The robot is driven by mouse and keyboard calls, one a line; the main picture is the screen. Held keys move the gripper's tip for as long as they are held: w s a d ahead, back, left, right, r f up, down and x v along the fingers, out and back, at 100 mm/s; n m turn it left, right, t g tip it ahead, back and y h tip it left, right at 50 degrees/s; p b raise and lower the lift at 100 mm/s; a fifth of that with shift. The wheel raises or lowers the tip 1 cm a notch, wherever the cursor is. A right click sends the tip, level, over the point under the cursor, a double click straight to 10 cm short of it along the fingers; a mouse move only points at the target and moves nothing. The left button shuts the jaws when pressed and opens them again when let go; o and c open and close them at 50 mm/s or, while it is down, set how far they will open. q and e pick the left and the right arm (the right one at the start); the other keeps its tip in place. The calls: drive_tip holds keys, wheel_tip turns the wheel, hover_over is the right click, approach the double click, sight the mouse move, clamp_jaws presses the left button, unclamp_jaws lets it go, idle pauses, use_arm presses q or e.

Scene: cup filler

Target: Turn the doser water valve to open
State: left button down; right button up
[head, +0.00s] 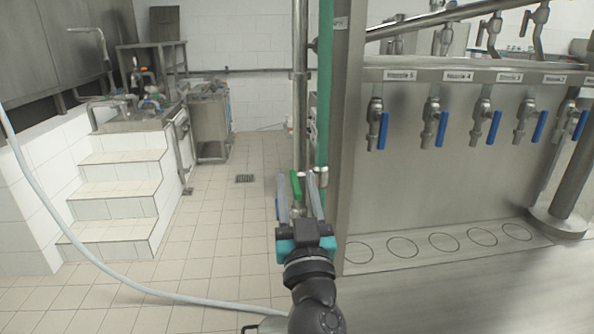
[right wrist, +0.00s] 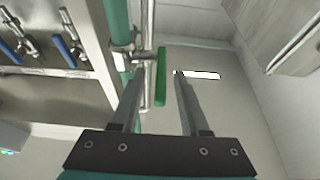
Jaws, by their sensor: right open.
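The green valve handle (head: 295,185) stands upright on a metal fitting on the vertical pipe, left of the steel filler cabinet. It also shows in the right wrist view (right wrist: 161,80). My right gripper (head: 297,182) is open, with one finger on each side of the handle in both views. In the right wrist view the gripper (right wrist: 160,73) shows a gap beside the handle on the right finger's side. I cannot tell whether either finger touches it. The valve body is partly hidden behind the fingers. My left gripper is not in view.
A green vertical post (head: 324,90) and steel pipe (head: 299,100) stand close to the gripper. Several blue-handled nozzle taps (head: 377,125) line the cabinet at right. White tiled steps (head: 118,180) and a pale hose (head: 90,262) are at left. The tiled floor between is mostly clear.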

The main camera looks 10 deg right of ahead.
idle(0.3)
clamp_jaws()
drive_tip(key=shift+r, duration=0.1)
idle(1.2)
